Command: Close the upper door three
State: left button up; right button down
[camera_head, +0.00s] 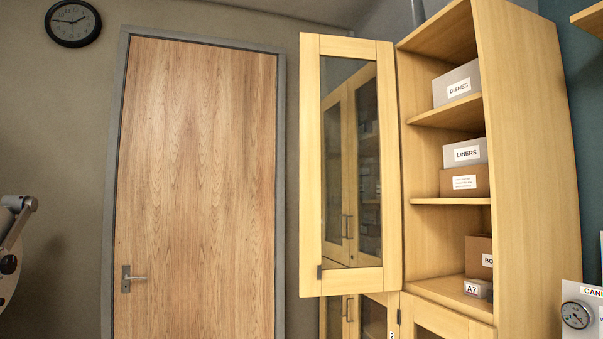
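A tall wooden cabinet (530,150) stands at the right of the view. Its upper door (391,150), a pale wood frame with a glass pane, stands wide open and swung out to the left of the shelves. I cannot read a number on it. A small dark handle or catch (319,272) is at its lower left corner. More cabinet doors show in its glass, reflected or seen through. Neither of my grippers is in view.
Shelves hold boxes labelled DISHES (457,86) and LINERS (465,153), a partly hidden brown box (478,256) and an A7 tag (474,289). A lower cabinet door (440,318) is below. A wooden room door (195,190) is shut at left.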

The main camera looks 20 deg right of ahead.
aim_at(387, 277)
jog(key=i+u, duration=0.35)
jog(key=i, duration=0.9)
jog(key=i+j, duration=0.1)
jog(key=i, duration=1.25)
jog(key=i+z, duration=0.55)
jog(key=z, duration=0.2)
jog(key=i+j+z, duration=0.1)
jog(key=i+z, duration=0.4)
jog(key=z, duration=0.25)
jog(key=i+j+z, duration=0.1)
jog(key=z, duration=0.35)
jog(key=i+j+z, duration=0.1)
jog(key=z, duration=0.3)
jog(key=i+j+z, duration=0.1)
jog(key=z, duration=0.25)
jog(key=i+j+z, duration=0.2)
jog(key=z, duration=0.2)
jog(key=i+j+z, duration=0.1)
jog(key=z, duration=0.25)
jog(key=i+j+z, duration=0.25)
jog(key=j+z, duration=0.45)
jog(key=i+j, duration=0.05)
jog(key=j, duration=0.05)
